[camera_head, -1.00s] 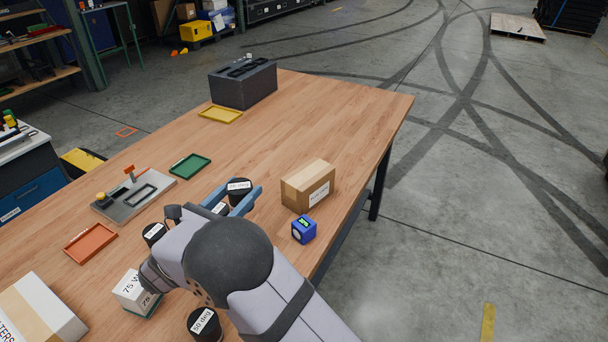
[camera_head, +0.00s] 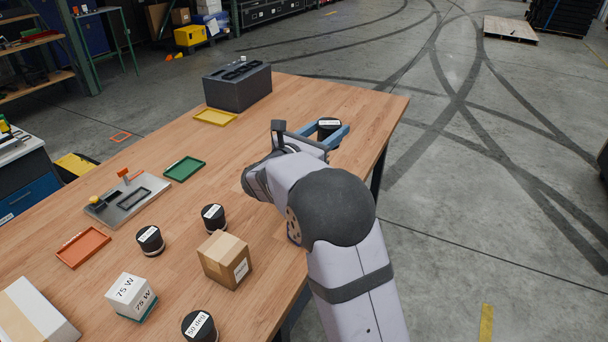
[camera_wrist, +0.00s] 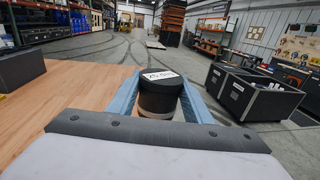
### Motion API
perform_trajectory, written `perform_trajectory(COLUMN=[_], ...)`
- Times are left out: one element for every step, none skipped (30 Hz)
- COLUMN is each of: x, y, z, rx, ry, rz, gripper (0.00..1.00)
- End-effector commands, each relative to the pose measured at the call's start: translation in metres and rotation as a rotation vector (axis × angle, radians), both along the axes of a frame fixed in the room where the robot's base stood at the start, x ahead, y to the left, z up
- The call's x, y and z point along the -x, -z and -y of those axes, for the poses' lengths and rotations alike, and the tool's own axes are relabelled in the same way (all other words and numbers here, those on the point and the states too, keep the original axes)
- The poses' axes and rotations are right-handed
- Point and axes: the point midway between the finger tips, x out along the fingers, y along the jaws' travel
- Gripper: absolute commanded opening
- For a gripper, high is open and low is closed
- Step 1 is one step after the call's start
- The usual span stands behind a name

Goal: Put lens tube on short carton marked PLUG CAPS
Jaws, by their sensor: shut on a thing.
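My gripper (camera_head: 327,138) is shut on a black lens tube (camera_head: 329,125) with a white top label, over the far right part of the table. In the wrist view the lens tube (camera_wrist: 159,97) stands upright between the two blue fingers; its label is hard to read. A short brown carton (camera_head: 218,262) with a white label sits on the table, nearer than the gripper; its print is too small to read. Another small brown carton, visible earlier, is hidden behind my arm, so I cannot tell which is marked PLUG CAPS.
Other black tubes (camera_head: 150,240) (camera_head: 213,217) (camera_head: 200,327) and a white 75 W box (camera_head: 131,297) stand at the near left. Orange (camera_head: 83,247), green (camera_head: 184,169) and yellow (camera_head: 215,117) trays, a fixture (camera_head: 128,199) and a grey case (camera_head: 237,87) line the left and far side.

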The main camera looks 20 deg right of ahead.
Motion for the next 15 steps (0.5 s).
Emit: perform_trajectory(x=[-0.008,-0.013,-0.019,-0.024,-0.028,-0.034,-0.038,-0.041,-0.045,-0.047,-0.049,-0.051,-0.052,-0.053,-0.053], y=[-0.002,-0.002,-0.001,-0.001,0.000,0.001,0.003,0.004,0.007,0.008,0.010,0.012,0.014,0.015,0.016], z=[-0.006,-0.009,-0.014,-0.018,-0.022,-0.027,-0.031,-0.034,-0.039,-0.041,-0.043,-0.045,-0.046,-0.047,-0.048], rx=[0.001,0.000,0.001,0.002,0.002,0.002,0.001,0.002,0.001,0.002,0.000,0.002,0.001,0.001,0.000], ry=[-0.035,-0.056,-0.086,-0.108,-0.131,-0.159,-0.180,-0.199,-0.221,-0.234,-0.245,-0.256,-0.262,-0.265,-0.269], rz=[0.003,0.003,0.002,0.001,0.001,0.001,0.000,0.000,0.001,0.000,0.001,0.001,0.001,0.001,0.001], gripper=[0.15,0.15,0.15,0.15,0.15,0.15,0.15,0.15,0.15,0.15,0.15,0.15,0.15,0.15,0.15])
